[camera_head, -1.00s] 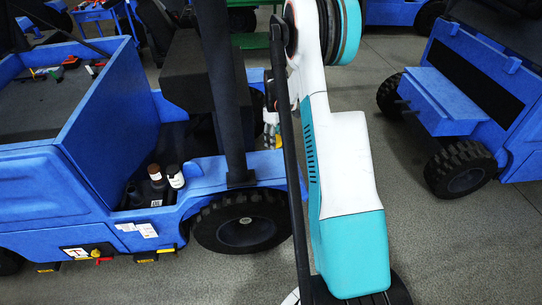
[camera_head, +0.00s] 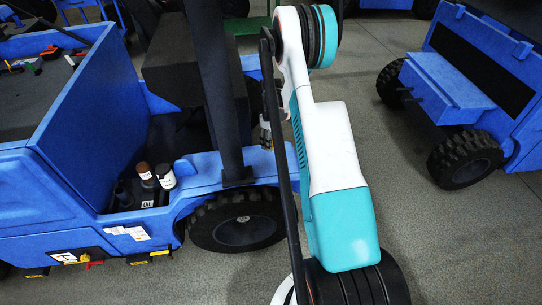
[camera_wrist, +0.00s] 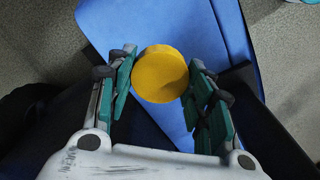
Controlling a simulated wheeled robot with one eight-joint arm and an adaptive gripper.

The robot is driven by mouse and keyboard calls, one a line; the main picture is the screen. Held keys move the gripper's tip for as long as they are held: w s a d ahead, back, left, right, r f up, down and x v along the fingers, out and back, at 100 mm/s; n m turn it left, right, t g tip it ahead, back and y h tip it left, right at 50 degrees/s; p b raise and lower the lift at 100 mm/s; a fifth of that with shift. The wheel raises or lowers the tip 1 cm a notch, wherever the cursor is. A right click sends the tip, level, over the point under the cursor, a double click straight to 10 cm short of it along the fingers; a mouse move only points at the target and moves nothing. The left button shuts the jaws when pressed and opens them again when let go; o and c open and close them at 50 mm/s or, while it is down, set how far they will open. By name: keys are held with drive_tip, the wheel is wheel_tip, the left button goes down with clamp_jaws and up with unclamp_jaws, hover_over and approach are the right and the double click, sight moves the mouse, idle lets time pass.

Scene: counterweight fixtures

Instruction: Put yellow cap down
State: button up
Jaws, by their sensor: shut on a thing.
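The yellow cap (camera_wrist: 160,74) is a round disc held between the two green-padded fingers of my gripper (camera_wrist: 163,80) in the wrist view. It is over a blue panel (camera_wrist: 112,22) of the vehicle; I cannot tell whether it touches it.
A black post (camera_head: 222,90) rises from the fender beside my arm. Another blue vehicle (camera_head: 445,85) stands at right, with grey floor between.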

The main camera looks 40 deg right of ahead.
sight(271, 158)
drive_tip(key=shift+f+b, duration=0.95)
drive_tip(key=shift+f, duration=2.65)
drive_tip(key=shift+f+b, duration=0.4)
drive_tip(key=shift+f, duration=0.05)
drive_tip(key=o, duration=1.2)
wheel_tip(271, 158, up, 13)
drive_tip(key=p, duration=0.5)
